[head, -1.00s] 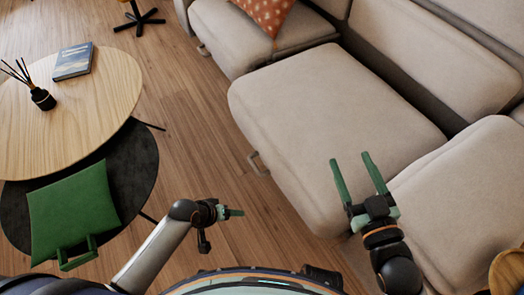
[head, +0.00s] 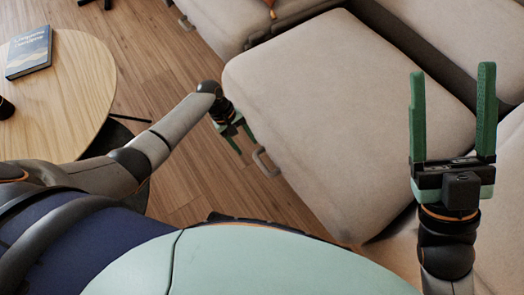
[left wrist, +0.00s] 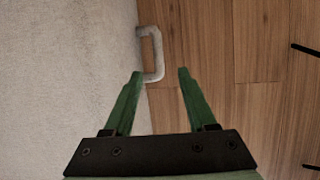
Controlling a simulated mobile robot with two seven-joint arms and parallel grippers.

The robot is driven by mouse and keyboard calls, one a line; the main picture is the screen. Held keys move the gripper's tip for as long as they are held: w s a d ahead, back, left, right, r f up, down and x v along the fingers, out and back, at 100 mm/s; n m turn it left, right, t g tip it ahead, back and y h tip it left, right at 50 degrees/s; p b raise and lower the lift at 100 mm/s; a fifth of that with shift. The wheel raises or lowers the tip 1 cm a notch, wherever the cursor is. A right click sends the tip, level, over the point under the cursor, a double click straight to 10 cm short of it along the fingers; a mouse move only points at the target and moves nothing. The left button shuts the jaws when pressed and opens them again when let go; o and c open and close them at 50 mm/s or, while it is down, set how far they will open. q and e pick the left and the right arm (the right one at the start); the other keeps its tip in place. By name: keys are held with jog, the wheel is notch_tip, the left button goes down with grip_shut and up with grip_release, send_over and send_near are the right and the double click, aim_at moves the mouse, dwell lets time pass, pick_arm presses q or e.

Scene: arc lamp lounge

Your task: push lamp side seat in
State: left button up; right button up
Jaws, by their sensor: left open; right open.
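The beige seat (head: 340,120) stands out from the sofa, with a dark gap behind it in the head view. A grey handle (head: 264,162) sits on its front face and also shows in the left wrist view (left wrist: 153,55). My left gripper (head: 245,147) is open and empty beside the seat front, close to the handle. In the left wrist view the handle is ahead of and roughly between the open fingertips (left wrist: 160,72); I cannot tell whether they touch it. My right gripper (head: 452,70) is open and empty above the right part of the sofa. No lamp is in view.
A round wooden table (head: 75,95) with a blue book (head: 29,53) is at the left. Another sofa seat (head: 235,25) is at the top, and one more (head: 500,225) at the right. Wooden floor (head: 160,70) lies open between the table and sofa.

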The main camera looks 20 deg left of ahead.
aim_at(260, 164)
pick_arm(q)
jog(key=b+x, duration=0.2)
jog(key=x, duration=0.2)
jog(key=b+x, duration=0.3)
jog(key=x, duration=0.1)
jog(key=b+x, duration=0.2)
jog(key=x, duration=0.2)
jog(key=shift+w+a+f, duration=0.1)
jog(key=shift+w+f, duration=0.05)
jog(key=shift+w, duration=0.25)
grip_shut()
dwell(1.0)
